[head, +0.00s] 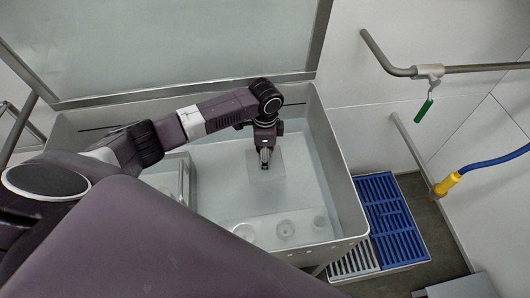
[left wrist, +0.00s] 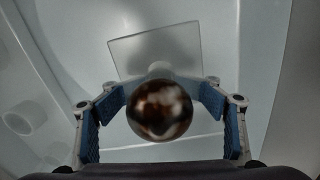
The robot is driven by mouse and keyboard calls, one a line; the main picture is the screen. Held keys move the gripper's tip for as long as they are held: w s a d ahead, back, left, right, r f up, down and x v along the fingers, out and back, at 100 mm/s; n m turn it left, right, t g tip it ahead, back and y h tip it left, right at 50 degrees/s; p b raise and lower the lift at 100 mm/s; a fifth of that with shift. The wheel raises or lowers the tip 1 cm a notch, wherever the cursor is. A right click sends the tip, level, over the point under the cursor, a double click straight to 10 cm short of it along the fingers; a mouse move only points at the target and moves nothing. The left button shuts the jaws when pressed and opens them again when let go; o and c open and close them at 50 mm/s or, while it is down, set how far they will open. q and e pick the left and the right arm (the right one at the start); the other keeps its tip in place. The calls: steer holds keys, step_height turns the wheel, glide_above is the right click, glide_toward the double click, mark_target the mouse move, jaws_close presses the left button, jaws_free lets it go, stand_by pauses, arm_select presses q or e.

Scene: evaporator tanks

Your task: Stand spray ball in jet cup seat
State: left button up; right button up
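My left gripper (head: 265,160) reaches down into the white tank, above a pale square plate (head: 268,170). In the left wrist view the gripper (left wrist: 161,92) has its two blue-padded fingers apart, one on each side of a shiny dark-brown spray ball (left wrist: 160,112). A narrow gap shows between the ball and each pad. A short pale stub (left wrist: 160,69) shows behind the ball, over the square plate (left wrist: 155,50). The ball is not distinguishable in the head view. My right gripper is not in view.
The tank wall (head: 342,180) rises around the work area, and an open lid (head: 170,45) stands at the back. A clear box (head: 175,180) is at the tank's left. Blue grating (head: 393,215), a green-handled valve (head: 425,110) and a blue hose (head: 495,160) are outside, right.

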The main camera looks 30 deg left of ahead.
arm_select(q)
steer(key=shift+d+r, duration=0.1)
steer(key=shift+r, duration=0.15)
steer(key=shift+r, duration=0.35)
step_height(320, 180, up, 13)
steer(key=shift+f, duration=0.2)
steer(key=shift+r, duration=0.1)
stand_by(0.4)
